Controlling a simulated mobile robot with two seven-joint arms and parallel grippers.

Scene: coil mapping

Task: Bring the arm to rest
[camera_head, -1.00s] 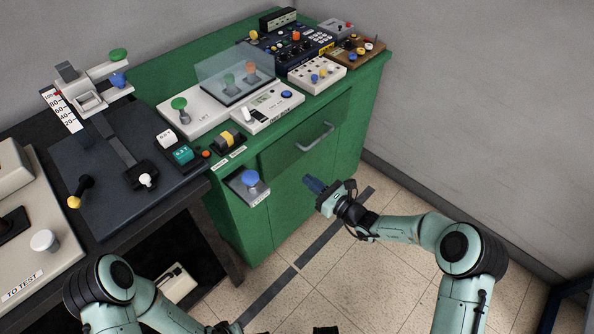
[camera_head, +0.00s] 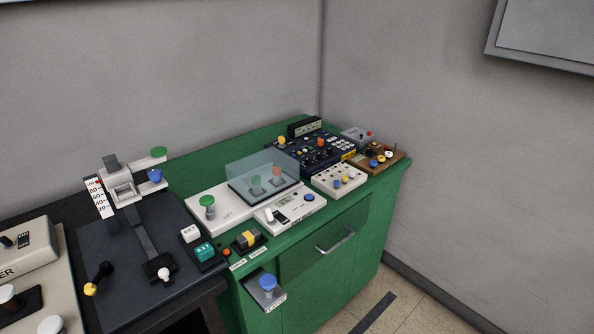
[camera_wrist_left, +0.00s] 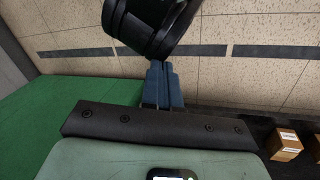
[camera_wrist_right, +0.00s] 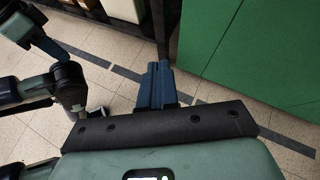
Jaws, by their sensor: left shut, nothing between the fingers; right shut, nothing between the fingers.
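My left gripper (camera_wrist_left: 162,86) shows in the left wrist view with its blue fingers together and nothing between them. It hangs above the tiled floor, with a green surface at the left of that view. My right gripper (camera_wrist_right: 156,86) shows in the right wrist view, also shut and empty. It is over the floor, apart from the green cabinet (camera_wrist_right: 265,50) at the right. Part of my other arm shows at the left of the right wrist view. Neither arm is in the head view.
The green cabinet (camera_head: 315,277) carries several instruments and a clear cover (camera_head: 262,172). A blue button on a bracket (camera_head: 267,285) juts from its front. A dark bench (camera_head: 120,290) stands at the left. Cardboard boxes (camera_wrist_left: 287,144) lie low in the left wrist view.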

